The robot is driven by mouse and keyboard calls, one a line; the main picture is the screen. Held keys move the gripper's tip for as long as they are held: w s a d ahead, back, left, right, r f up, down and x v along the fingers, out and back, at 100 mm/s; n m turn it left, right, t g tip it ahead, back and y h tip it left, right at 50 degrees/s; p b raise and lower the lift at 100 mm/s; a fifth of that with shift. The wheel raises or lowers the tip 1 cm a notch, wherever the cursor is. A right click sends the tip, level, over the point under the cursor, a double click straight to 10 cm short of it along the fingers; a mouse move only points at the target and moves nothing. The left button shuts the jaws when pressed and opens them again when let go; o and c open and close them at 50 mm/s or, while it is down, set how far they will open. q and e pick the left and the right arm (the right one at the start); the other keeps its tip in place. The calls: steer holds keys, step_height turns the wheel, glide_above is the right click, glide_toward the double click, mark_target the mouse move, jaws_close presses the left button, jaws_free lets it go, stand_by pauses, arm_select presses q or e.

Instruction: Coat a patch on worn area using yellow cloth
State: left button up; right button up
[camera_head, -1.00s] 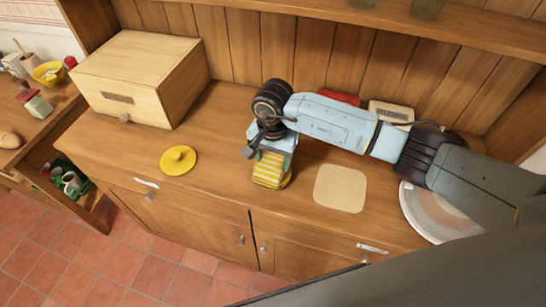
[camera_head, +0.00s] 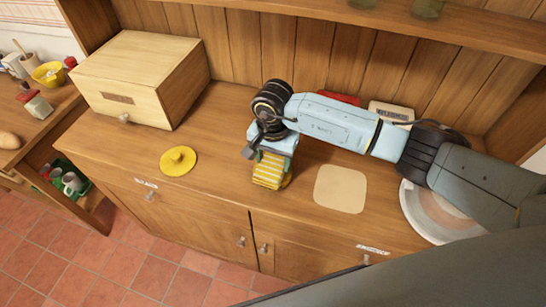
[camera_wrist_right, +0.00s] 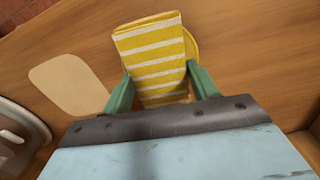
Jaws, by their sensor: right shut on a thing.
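The yellow cloth with white stripes (camera_head: 270,169) is in my right gripper (camera_head: 272,150), over the wooden counter. In the right wrist view the cloth (camera_wrist_right: 152,58) lies between the two green fingers, and the right gripper (camera_wrist_right: 160,86) is shut on it. A round yellow container (camera_wrist_right: 193,45) shows partly behind the cloth; its contents are hidden. The worn area, a pale rounded square (camera_head: 341,188), lies on the counter right of the cloth, apart from it; it also shows in the right wrist view (camera_wrist_right: 70,86). My left gripper is not in view.
A yellow knobbed lid (camera_head: 178,161) lies left of the cloth. A wooden box (camera_head: 140,80) stands at the back left. A round plate (camera_head: 425,222) lies right of the worn area, partly under my arm. A small pale device (camera_head: 391,112) stands behind the arm.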

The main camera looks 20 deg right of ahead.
mark_target(273, 162)
steer(key=shift+r+p, duration=1.8)
steer(key=shift+r, duration=1.65)
